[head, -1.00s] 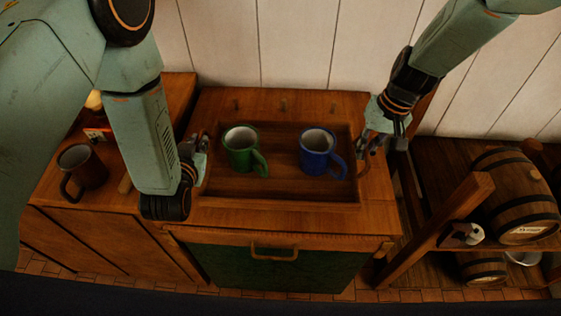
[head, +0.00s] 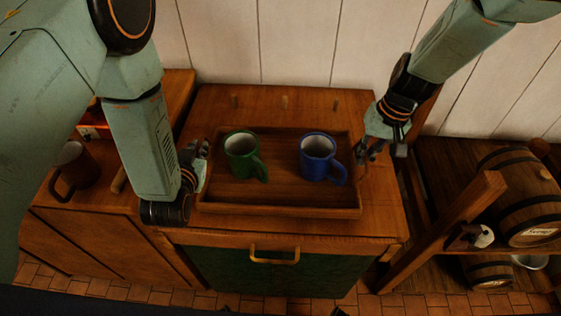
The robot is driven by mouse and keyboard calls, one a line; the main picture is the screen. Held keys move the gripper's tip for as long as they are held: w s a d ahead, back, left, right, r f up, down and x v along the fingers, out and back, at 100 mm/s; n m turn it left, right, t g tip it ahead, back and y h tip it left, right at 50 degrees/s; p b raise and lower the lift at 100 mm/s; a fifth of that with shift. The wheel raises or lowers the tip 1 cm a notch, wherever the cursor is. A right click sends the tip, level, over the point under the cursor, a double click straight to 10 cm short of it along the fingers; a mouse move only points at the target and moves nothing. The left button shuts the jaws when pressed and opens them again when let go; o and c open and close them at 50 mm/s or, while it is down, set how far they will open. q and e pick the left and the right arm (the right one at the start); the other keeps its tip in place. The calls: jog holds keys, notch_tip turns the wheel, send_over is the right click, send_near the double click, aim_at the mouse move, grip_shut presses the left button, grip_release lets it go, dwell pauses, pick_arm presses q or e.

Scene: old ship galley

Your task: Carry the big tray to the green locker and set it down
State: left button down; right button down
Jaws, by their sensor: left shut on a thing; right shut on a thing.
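The big wooden tray (head: 280,210) is over the wooden top of the green locker (head: 275,275), roughly level. I cannot tell whether its underside touches the top. A green mug (head: 240,155) stands upright in its left part, and a blue mug (head: 317,157) stands upright in its right part. My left gripper (head: 200,165) is shut on the tray's left side. My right gripper (head: 372,152) is shut on the tray's right side. The fingertips are partly hidden at the tray's ends.
A wooden cabinet with a brown mug (head: 75,165) is on the left. A rack with barrels (head: 520,195) is on the right. A plank wall (head: 300,45) closes the back.

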pick_arm(q)
jog(key=shift+s+a+f+b, duration=0.1)
jog(key=shift+s+f+b, duration=0.05)
jog(key=shift+f+b, duration=0.2)
pick_arm(e)
jog(key=shift+s+d+f, duration=0.15)
jog(key=shift+f, duration=0.2)
pick_arm(q)
jog(key=c, duration=1.8)
grip_release()
jog(key=shift+s, duration=0.1)
pick_arm(e)
jog(key=c, duration=1.9)
grip_release()
pick_arm(q)
jog(key=o, duration=0.4)
pick_arm(e)
jog(key=o, duration=0.5)
jog(key=shift+c, duration=0.2)
pick_arm(q)
jog(key=shift+r, duration=0.1)
jog(key=v, duration=1.2)
pick_arm(e)
notch_tip(320, 180, up, 12)
jog(key=d, duration=0.2)
jog(key=shift+f, duration=0.15)
